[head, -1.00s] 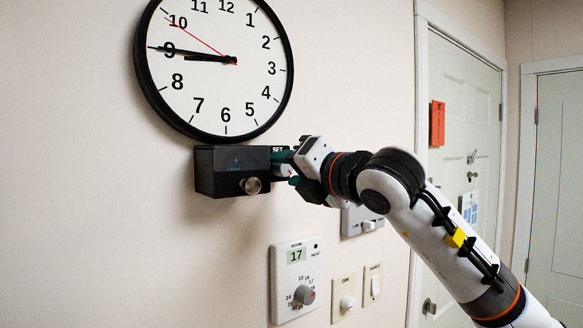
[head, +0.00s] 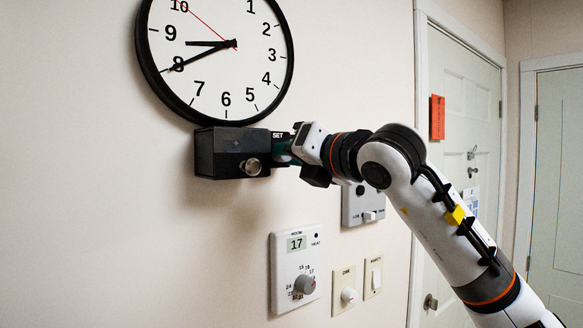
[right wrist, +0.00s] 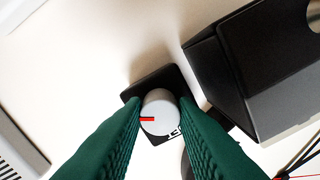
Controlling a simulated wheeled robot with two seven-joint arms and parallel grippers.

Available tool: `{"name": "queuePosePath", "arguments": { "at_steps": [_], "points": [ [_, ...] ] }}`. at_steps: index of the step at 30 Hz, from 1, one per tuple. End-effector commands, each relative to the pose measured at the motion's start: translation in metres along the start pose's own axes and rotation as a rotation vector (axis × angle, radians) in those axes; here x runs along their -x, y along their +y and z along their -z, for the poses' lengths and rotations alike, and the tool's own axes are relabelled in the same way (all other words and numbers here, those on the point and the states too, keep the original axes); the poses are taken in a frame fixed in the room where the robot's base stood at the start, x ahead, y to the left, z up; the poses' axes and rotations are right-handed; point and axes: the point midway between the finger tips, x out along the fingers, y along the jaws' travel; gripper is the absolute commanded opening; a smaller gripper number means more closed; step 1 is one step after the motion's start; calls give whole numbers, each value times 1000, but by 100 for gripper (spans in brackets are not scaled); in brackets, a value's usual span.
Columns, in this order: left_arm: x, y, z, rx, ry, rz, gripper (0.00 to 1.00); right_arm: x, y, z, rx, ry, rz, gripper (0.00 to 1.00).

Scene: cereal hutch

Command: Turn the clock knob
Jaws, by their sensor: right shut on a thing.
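The round wall clock (head: 240,75) has a black rim, and its minute hand points at about 8, with the hour hand between 8 and 9. A black box (head: 225,155) with a silver knob (head: 251,167) is mounted under it. My right gripper (head: 283,151) is at the box's right side, by a "SET" label. In the right wrist view its green fingers (right wrist: 158,108) are shut on the pale round clock knob (right wrist: 156,117), one on each side. The knob's red mark points left there. In the head view the fingers largely hide this knob. My left gripper is not in view.
Below are a room thermostat (head: 297,270) reading 17, a dial plate (head: 344,290), a switch plate (head: 373,276) and a grey control plate (head: 362,205), partly behind my right arm. A white door (head: 462,130) stands to the right. The wall at left is bare.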

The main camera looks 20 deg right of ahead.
Motion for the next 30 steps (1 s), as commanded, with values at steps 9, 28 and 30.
{"name": "queuePosePath", "arguments": {
  "at_steps": [9, 28, 30],
  "points": [
    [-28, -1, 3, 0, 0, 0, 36, 0, 2, -3, 301, -1, -1, 3],
    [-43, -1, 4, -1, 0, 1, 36, 0, 1, -1, 724, -3, 0, 3],
    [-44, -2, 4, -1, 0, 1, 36, 0, 1, -1, 743, -2, 0, 3]
  ]
}}
